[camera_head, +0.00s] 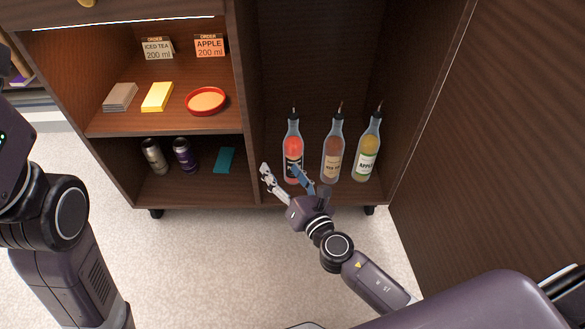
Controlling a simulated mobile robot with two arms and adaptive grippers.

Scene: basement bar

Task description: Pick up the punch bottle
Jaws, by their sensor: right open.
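Three bottles with pour spouts stand upright in a row in the right cabinet bay. The left one, with red liquid (293,145) and a dark label, fits the punch bottle, but its label is partly hidden and I cannot read it. The middle bottle is brown (333,147), and the right one is yellow-green with an apple label (367,150). My right gripper (281,171) is open in front of the red bottle's lower part. One finger is to its left and the blue-sided finger overlaps its lower right in the picture. I cannot tell whether they touch. My left gripper is out of view.
The left bay holds order cards (209,46), a red dish (206,101), a yellow pad (157,97) and grey coasters (120,97). Two cans (184,156) and a teal item (225,160) sit below. A wooden panel (490,140) bounds the right. Pale floor (215,260) is clear in front.

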